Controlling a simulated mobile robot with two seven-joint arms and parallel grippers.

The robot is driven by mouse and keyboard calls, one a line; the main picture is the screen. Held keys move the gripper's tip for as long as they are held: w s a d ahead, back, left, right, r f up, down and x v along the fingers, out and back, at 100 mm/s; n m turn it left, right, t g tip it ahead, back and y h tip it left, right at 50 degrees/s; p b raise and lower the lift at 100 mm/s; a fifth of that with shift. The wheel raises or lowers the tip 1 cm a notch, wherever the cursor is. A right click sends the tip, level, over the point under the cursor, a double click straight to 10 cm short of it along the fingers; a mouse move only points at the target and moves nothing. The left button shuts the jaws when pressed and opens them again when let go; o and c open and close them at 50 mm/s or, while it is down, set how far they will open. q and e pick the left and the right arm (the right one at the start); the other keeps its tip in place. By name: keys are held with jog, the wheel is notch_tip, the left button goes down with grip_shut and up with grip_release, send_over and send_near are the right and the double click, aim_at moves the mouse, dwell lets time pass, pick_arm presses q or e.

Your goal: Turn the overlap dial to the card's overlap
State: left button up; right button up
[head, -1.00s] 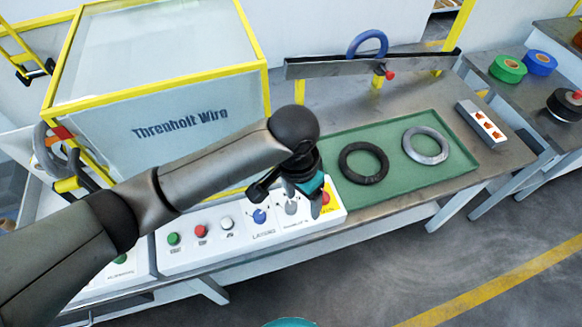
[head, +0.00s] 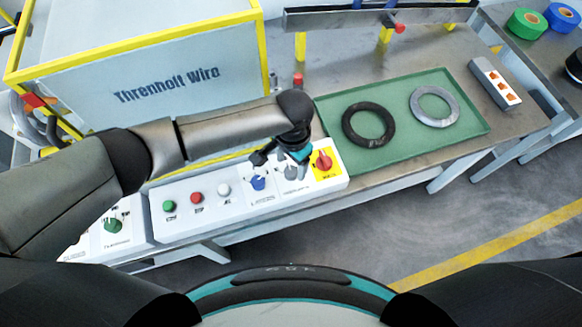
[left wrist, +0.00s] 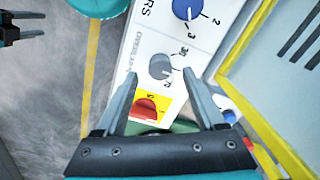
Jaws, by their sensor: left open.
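The white control panel (head: 240,205) carries a grey dial (head: 291,172), which is the overlap dial, between a blue layers dial (head: 258,182) and a red knob on a yellow plate (head: 323,163). My left gripper (head: 292,160) is over the grey dial in the head view and partly hides it. In the left wrist view the open fingers (left wrist: 160,78) stand on either side of the grey dial (left wrist: 161,66), with nothing gripped; contact cannot be told. Printed marks around the dial include what looks like 30. A dark pronged part, apparently my right gripper (left wrist: 20,28), shows at the left edge. I cannot make out a card.
A green tray (head: 470,125) with a black ring (head: 368,141) and a grey ring (head: 416,107) lies right of the panel. A yellow-framed guard (head: 160,85) stands behind the panel. Green, red and white buttons (head: 196,197) are at its left. The floor in front is open.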

aim_at(291, 173)
pick_arm(q)
jog(key=shift+f, duration=1.35)
grip_shut()
